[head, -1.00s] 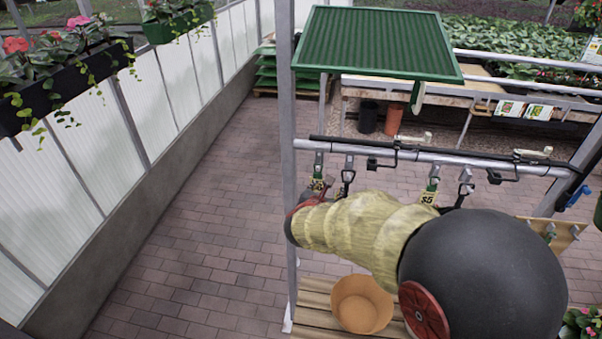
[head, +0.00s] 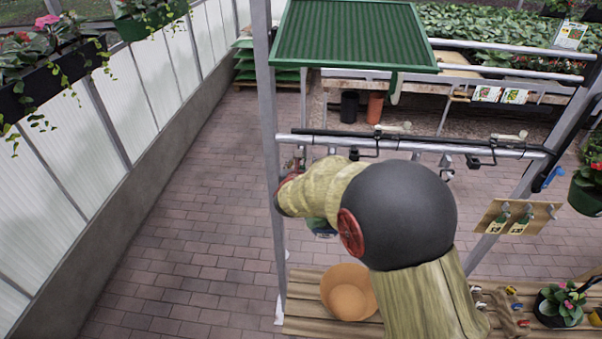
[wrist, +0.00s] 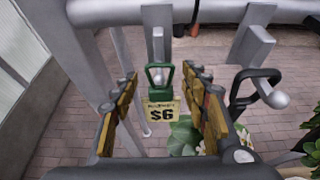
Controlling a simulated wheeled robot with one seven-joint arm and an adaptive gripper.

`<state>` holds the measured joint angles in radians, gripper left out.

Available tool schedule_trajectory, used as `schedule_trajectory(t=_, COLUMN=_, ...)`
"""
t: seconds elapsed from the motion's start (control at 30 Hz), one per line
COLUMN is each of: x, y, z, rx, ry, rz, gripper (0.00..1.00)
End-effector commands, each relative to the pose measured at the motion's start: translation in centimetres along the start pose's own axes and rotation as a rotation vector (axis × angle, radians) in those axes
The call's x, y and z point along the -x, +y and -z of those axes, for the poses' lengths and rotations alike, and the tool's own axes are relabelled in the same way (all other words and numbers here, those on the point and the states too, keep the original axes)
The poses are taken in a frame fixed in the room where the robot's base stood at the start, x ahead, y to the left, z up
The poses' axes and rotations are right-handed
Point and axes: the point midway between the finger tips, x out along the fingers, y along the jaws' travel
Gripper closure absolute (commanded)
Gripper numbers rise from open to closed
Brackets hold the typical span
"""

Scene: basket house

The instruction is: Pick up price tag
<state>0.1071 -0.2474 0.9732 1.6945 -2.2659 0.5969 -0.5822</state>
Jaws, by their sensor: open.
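A yellow price tag (wrist: 161,110) marked $6 hangs from a green clip (wrist: 159,76) in the middle of the wrist view. The clip is just below a grey metal hook post. My gripper (wrist: 161,74) is open, with one finger left and one right of the clip and tag. I see gaps on both sides, so neither finger appears to touch them. In the head view my arm reaches left to the rail (head: 420,146) and hides the gripper and this tag.
A black hook (wrist: 255,88) is close to the right finger in the wrist view. A grey frame post (head: 270,170) stands left of my arm. An orange pot (head: 348,293) sits on slats below. A wooden board with tags (head: 497,214) is at right. Leaves (wrist: 185,135) show below the tag.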

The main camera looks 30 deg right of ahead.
Motion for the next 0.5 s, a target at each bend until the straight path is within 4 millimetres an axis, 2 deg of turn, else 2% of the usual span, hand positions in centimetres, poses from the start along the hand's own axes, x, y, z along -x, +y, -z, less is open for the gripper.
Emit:
schedule_trajectory(t=0.2, x=-0.08, y=0.00, z=-0.02, rx=-0.001, ry=-0.001, rz=0.000, gripper=0.55)
schedule_trajectory(t=0.5, x=-0.06, y=0.00, z=-0.04, rx=-0.001, ry=-0.001, rz=0.000, gripper=0.71)
